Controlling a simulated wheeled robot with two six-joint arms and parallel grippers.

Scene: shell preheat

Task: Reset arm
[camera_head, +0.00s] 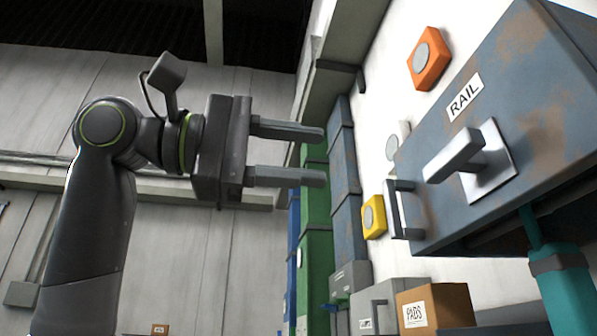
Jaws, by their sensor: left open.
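My left arm rises from the lower left of the head view, with its forearm reaching right. Its left gripper (322,156) is open, with the two fingers apart and nothing between them. The fingers point right and appear in front of the green and blue-grey cabinets. They stand clear of the grey metal box labelled RAIL (540,110). My right gripper does not show in this view.
The RAIL box has a lever handle (458,155) and a bar handle (399,208). An orange button unit (433,72) and a yellow one (379,227) are on the white wall. A teal cylinder (568,300) stands below the box. A PADS carton (455,300) is at the lower right.

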